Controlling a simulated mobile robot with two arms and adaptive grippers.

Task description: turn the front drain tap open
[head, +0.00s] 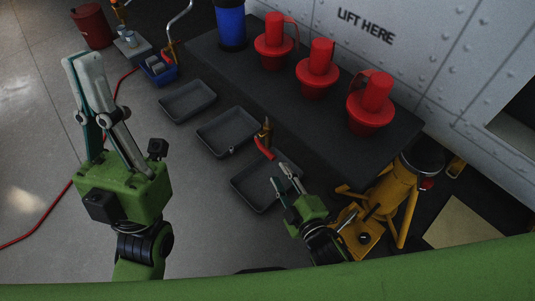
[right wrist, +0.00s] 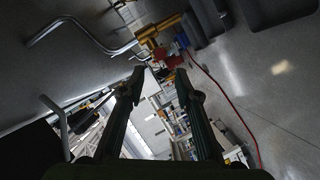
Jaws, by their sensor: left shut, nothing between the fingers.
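A brass tap with a red lever (head: 265,148) hangs at the front edge of the dark panel, above the trays. In the right wrist view, a brass fitting (right wrist: 152,33) with red parts (right wrist: 172,58) shows just beyond the fingertips. My right gripper (head: 284,172) is open below and right of the red lever. Its two fingers stand apart and empty in the right wrist view (right wrist: 160,76). I cannot tell whether a finger touches the lever. My left gripper (head: 80,57) is shut and empty, raised over the floor at the left.
Three grey trays (head: 243,208) lie on the floor under the panel edge. Several red caps (head: 318,68) and a blue cylinder (head: 231,25) stand on the dark panel (head: 225,65). A yellow jack (head: 390,190) stands right of my right gripper. A red hose (head: 37,233) crosses the floor.

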